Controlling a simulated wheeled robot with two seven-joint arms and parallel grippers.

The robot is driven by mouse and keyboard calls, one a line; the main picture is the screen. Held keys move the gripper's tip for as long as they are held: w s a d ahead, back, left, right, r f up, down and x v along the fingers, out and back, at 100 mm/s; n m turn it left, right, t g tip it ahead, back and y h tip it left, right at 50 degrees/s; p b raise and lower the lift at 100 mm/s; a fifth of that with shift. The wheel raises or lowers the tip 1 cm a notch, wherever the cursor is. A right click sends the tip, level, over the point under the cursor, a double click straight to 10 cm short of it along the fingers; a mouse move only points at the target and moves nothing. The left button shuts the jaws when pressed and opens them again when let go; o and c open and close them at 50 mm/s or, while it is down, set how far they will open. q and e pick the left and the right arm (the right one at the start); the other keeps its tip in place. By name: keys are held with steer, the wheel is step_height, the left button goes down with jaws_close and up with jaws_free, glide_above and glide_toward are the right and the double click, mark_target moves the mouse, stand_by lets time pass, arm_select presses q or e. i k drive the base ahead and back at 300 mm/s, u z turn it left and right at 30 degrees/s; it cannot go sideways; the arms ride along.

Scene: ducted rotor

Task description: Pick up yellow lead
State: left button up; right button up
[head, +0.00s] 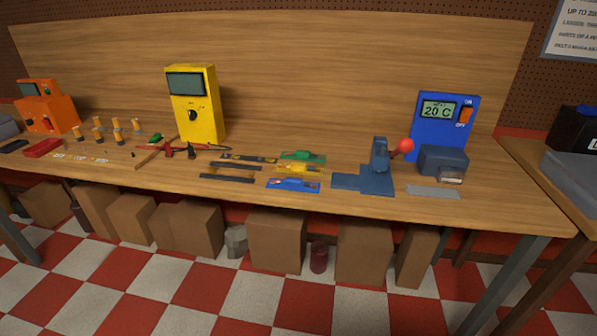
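A small yellow piece (291,169), which looks like the yellow lead, lies on the wooden workbench (240,205). It sits between a green piece (303,155) behind it and a blue piece (293,185) in front of it. It is too small to make out its ends. Neither of my grippers shows in the head view.
Dark strips (228,178) and a yellow meter (205,105) are left of the yellow piece. A blue-grey press with a red knob (403,146) and a blue temperature unit (443,110) are to its right. Cardboard boxes (277,241) stand under the bench; the checkered floor (240,300) in front is clear.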

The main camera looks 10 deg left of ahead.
mark_target(294, 166)
steer(key=u, duration=1.25)
steer(key=i, duration=1.2)
steer(key=z, duration=1.75)
